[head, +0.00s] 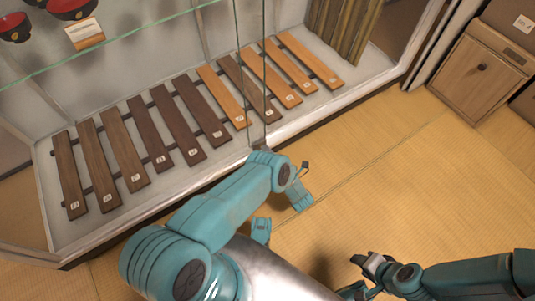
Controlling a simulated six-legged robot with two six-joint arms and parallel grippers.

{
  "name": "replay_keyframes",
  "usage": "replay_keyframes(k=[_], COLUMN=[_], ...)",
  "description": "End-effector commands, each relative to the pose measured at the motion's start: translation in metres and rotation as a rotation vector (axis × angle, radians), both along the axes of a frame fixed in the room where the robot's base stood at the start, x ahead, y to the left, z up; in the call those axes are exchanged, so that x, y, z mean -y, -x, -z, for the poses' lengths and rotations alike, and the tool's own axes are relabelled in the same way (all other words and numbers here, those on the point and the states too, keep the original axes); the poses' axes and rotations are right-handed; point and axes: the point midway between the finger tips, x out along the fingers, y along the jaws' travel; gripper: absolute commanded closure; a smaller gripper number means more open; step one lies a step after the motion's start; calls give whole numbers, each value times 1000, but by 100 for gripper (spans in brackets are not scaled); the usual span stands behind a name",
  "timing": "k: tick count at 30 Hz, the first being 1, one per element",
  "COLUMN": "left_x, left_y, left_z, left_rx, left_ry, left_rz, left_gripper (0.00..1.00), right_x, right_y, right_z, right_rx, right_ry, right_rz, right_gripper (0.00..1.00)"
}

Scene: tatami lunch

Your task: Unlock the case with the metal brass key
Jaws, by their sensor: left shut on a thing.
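The case (345,100) is a pale display cabinet with glass panes and a white floor, filling the upper left of the head view. The edges of its glass panes come down near the middle of its front; I cannot make out a lock there. My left gripper (299,194) is just in front of the case's lower front edge, over the tatami. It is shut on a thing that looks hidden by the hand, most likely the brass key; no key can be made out. My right gripper (358,275) is low at the bottom right, apart from the case; its jaws are unclear.
Several wooden slats (170,120) with small white labels lie in a row inside the case. Red and black caps (72,8) and a small sign (85,34) sit on a glass shelf. A wooden cabinet (477,80) stands at the upper right. The tatami floor (440,180) between is clear.

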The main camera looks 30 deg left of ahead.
Motion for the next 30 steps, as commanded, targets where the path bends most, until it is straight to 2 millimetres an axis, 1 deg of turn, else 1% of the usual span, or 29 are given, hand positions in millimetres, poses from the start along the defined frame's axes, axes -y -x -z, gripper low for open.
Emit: replay_keyframes(k=[12, 13, 15, 30], left_x=[2, 2, 2, 0], left_y=[1, 1, 1, -2], left_z=[1, 1, 1, 1], left_rx=[4, 3, 3, 6], left_ry=[4, 3, 3, 2], left_rz=[3, 3, 3, 1], left_gripper=[94, 57, 38, 38], right_x=[0, 0, 0, 0], right_y=[0, 0, 0, 0], right_z=[0, 0, 0, 2], right_rx=[-1, 0, 0, 0], right_ry=[0, 0, 0, 0], right_rz=[0, 0, 0, 0], right_gripper=[57, 57, 57, 57])
